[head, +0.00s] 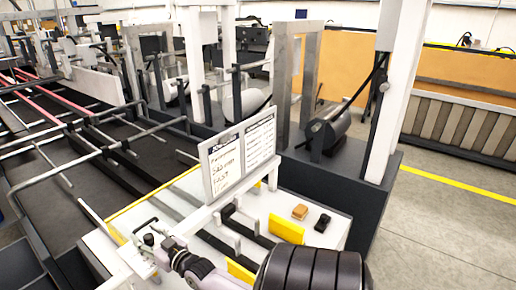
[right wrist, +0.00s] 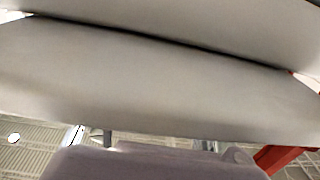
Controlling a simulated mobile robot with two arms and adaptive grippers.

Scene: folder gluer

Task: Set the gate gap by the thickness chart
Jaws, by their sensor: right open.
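A two-panel card (head: 222,165) stands upright over the white machine table in the head view. Its left panel has handwriting; its right panel (head: 260,138) has rows of print too small to read. A white crossbar (head: 207,210) runs below the card, with dark rails and small upright plates under it. I cannot tell which part is the gate. My right gripper (head: 150,238) is open near the crossbar's lower left end; I see nothing held, and cannot tell whether it touches the bar. My left gripper is not in view.
Yellow blocks (head: 286,230), a small tan block (head: 300,212) and a small black piece (head: 322,222) are on the white table. Dark conveyor beds with metal rods lie left. A dark roller (head: 328,130) stands behind. The right wrist view shows mostly close grey surfaces (right wrist: 150,80).

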